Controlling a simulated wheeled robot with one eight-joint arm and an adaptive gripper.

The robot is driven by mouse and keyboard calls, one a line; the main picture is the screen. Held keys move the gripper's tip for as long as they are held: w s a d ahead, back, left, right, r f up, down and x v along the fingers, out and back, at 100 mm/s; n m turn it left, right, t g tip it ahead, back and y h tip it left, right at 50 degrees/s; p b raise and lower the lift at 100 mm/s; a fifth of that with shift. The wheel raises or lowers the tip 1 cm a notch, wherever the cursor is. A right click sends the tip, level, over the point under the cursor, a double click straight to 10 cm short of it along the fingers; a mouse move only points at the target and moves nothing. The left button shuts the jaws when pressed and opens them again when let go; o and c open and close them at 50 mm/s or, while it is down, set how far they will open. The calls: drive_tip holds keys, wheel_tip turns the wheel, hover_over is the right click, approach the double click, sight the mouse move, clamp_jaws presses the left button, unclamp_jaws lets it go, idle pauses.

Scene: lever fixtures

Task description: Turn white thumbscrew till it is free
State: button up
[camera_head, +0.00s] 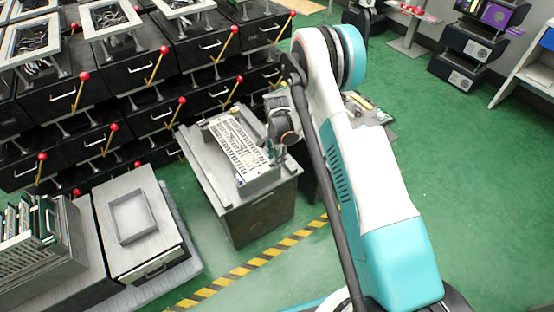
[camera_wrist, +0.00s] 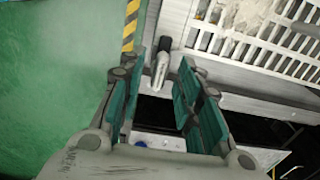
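In the wrist view a small pale grey-white cylindrical piece (camera_wrist: 160,72), probably the white thumbscrew, stands out at the side of a slotted metal unit. My gripper (camera_wrist: 162,62) is open, with one teal-padded finger on each side of this piece and visible gaps between. I cannot tell how deep it sits between the fingertips. In the head view my gripper (camera_head: 278,153) is at the right end of the slotted metal unit (camera_head: 232,143), which lies on a grey cabinet (camera_head: 212,187). The thumbscrew cannot be made out there.
Black drawers with red-knobbed yellow levers (camera_head: 158,65) stand behind and left of the cabinet. A bench with a shallow tray (camera_head: 131,217) is at lower left. Yellow-black floor tape (camera_head: 255,263) runs in front. Green floor (camera_head: 470,170) is open at right.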

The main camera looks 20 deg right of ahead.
drive_tip(key=shift+f, duration=0.3)
clamp_jaws()
